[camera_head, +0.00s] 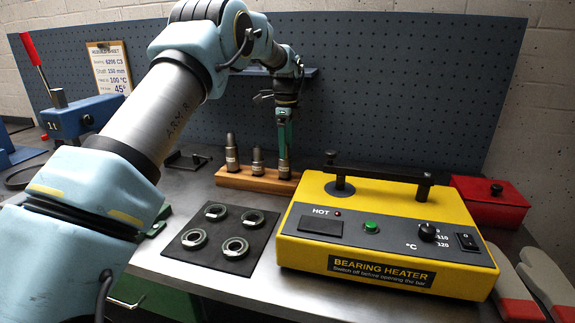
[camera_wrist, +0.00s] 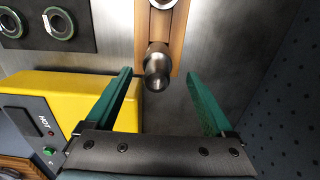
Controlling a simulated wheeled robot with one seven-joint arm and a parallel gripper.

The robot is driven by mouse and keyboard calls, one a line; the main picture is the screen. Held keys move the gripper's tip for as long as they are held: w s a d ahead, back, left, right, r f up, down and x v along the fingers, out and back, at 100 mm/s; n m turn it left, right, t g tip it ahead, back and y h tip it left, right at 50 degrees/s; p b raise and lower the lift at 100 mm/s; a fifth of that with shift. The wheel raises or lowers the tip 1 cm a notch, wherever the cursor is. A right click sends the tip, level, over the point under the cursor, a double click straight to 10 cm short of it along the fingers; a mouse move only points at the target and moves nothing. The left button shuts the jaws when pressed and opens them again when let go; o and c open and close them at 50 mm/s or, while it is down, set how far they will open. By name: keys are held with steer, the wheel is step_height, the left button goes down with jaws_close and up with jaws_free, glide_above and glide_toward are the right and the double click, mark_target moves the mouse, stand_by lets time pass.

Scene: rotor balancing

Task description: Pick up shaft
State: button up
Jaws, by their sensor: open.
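Three stepped metal shafts stand upright in a wooden rack (camera_head: 258,182): the left shaft (camera_head: 232,152), the middle shaft (camera_head: 257,162) and the right shaft (camera_head: 284,169). My gripper (camera_head: 285,148) points down at the right shaft, and its green fingers hide that shaft's upper part. In the wrist view, the fingers of my gripper (camera_wrist: 158,74) are open, one on each side of a shaft (camera_wrist: 157,68). Gaps show on both sides. Part of another shaft (camera_wrist: 163,3) shows at the top edge.
A yellow bearing heater (camera_head: 385,235) stands close, right of the rack. A dark mat (camera_head: 222,243) with several bearings lies in front of the rack. A red box (camera_head: 490,200) is at the right. A blue pegboard (camera_head: 400,85) rises behind. A blue press (camera_head: 75,115) is at the left.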

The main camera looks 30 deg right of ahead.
mark_target(285, 163)
steer(key=shift+a+f+p, duration=0.15)
steer(key=shift+f+p, duration=0.55)
steer(key=shift+f, duration=0.95)
steer(key=shift+a+f+p, duration=0.1)
steer(key=shift+f+p, duration=0.6)
steer(key=shift+f, duration=0.95)
jaws_close()
steer(key=shift+r, duration=0.15)
